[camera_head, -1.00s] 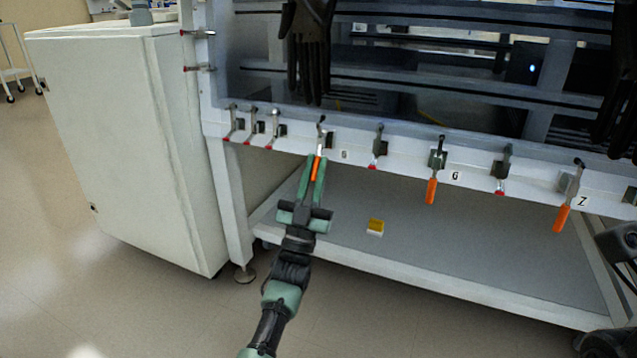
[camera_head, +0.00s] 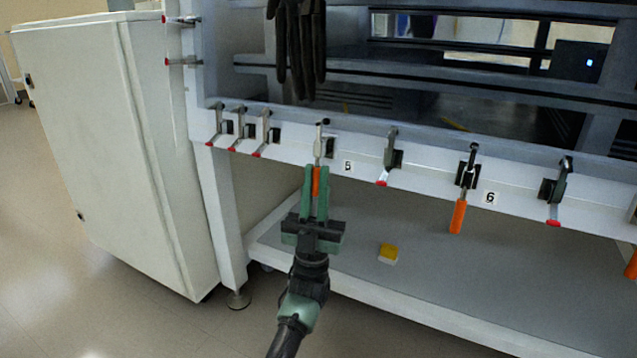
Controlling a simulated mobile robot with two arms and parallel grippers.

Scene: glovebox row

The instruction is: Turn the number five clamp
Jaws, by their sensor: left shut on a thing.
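The number five clamp (camera_head: 320,142) sits on the white front rail, just left of the "5" label (camera_head: 347,167). Its orange handle (camera_head: 317,181) hangs down below its metal body. My left gripper (camera_head: 316,186) reaches up from below and is shut on the orange handle, with one green finger on each side. The fingers hide part of the handle. My right gripper does not show.
The number six clamp (camera_head: 466,180) with its orange handle and several red-tipped clamps (camera_head: 388,160) line the rail. A black glove (camera_head: 300,50) hangs above. A yellow-and-white block (camera_head: 388,253) lies on the grey lower shelf (camera_head: 480,270). A white cabinet (camera_head: 110,150) stands at left.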

